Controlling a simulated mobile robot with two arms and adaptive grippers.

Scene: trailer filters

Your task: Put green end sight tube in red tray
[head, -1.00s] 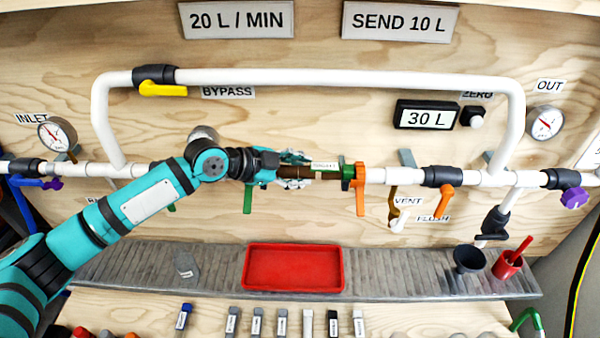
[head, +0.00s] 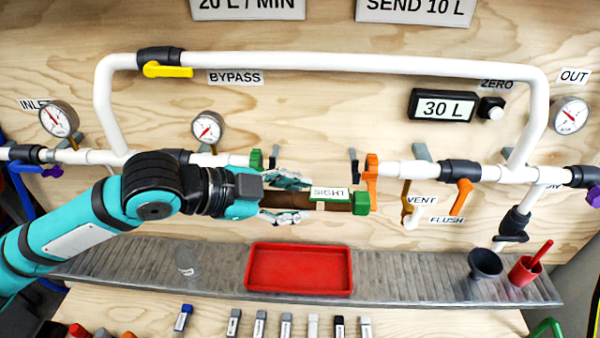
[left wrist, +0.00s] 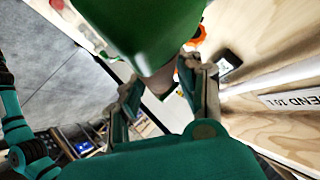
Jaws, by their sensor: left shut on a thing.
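The sight tube (head: 330,204) is a brown tube with a green end cap at its right and a "SIGHT" label. My left gripper (head: 296,199) is shut on it and holds it level, below and in front of the gap in the pipe line. In the left wrist view the tube's green end (left wrist: 145,35) fills the top, between the fingers of my left gripper (left wrist: 160,85). The red tray (head: 298,289) lies empty on the grey ribbed shelf, below the tube. My right gripper is not in view.
A green fitting (head: 256,159) and an orange fitting (head: 371,170) face each other across the gap. A clear bottle (head: 187,262), a dark funnel (head: 486,264) and a red cup (head: 526,269) stand on the shelf. Several labelled cartridges (head: 286,326) line the table front.

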